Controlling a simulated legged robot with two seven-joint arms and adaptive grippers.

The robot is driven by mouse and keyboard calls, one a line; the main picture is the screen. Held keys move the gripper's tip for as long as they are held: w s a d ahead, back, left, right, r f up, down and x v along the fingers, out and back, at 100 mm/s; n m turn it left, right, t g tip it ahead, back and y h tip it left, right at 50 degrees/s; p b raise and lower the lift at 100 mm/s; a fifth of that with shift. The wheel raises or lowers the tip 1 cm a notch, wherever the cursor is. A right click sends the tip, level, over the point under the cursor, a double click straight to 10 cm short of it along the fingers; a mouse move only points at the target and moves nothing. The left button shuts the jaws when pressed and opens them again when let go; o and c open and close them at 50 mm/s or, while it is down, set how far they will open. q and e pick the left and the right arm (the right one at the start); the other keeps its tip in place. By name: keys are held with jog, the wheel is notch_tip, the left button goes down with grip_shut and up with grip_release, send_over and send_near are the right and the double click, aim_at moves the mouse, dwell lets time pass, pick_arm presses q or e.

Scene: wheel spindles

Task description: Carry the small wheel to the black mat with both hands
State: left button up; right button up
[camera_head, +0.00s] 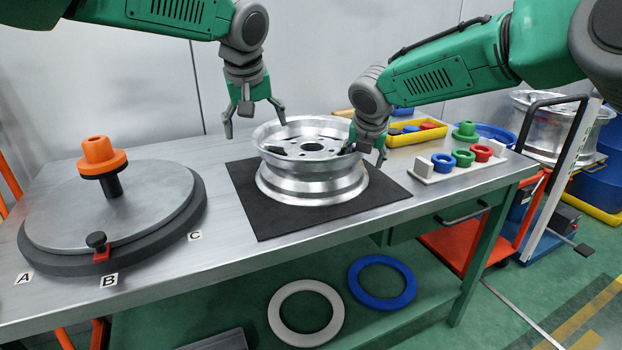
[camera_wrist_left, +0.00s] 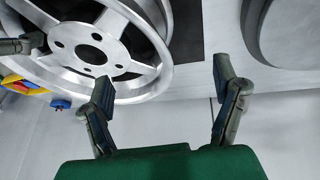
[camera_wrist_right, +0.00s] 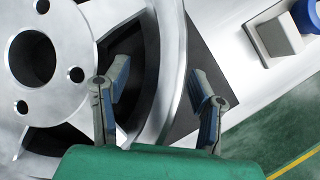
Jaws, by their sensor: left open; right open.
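The small wheel (camera_head: 312,165), a silver metal rim with several bolt holes, lies flat on the black mat (camera_head: 259,217) on the table. It also shows in the left wrist view (camera_wrist_left: 75,78) and the right wrist view (camera_wrist_right: 77,40). My left gripper (camera_head: 255,120) is open above the wheel's left rear edge, apart from it. My right gripper (camera_head: 364,158) is open at the wheel's right edge; in the right wrist view its fingers (camera_wrist_right: 158,95) are on either side of the rim. Whether they touch it cannot be told.
A round grey turntable (camera_head: 60,222) with an orange-capped spindle (camera_head: 102,157) stands at left. A holder with blue, green and red rings (camera_head: 463,158) and a yellow tray (camera_head: 417,138) are at right. Bare tabletop (camera_head: 222,238) lies between turntable and mat.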

jog(key=shift+a, duration=0.2)
pick_arm(q)
jog(key=shift+v, duration=0.9)
pick_arm(e)
jog(key=shift+d, duration=0.1)
jog(key=o, duration=0.8)
jog(key=shift+d, duration=0.2)
pick_arm(q)
jog(key=shift+d, duration=0.2)
pick_arm(e)
jog(key=shift+a+r, duration=0.1)
jog(key=shift+a, duration=0.05)
pick_arm(q)
jog(key=shift+a, duration=0.15)
pick_arm(e)
jog(key=v, duration=1.1)
jog(key=shift+s+r, duration=0.2)
jog(key=shift+r, duration=0.05)
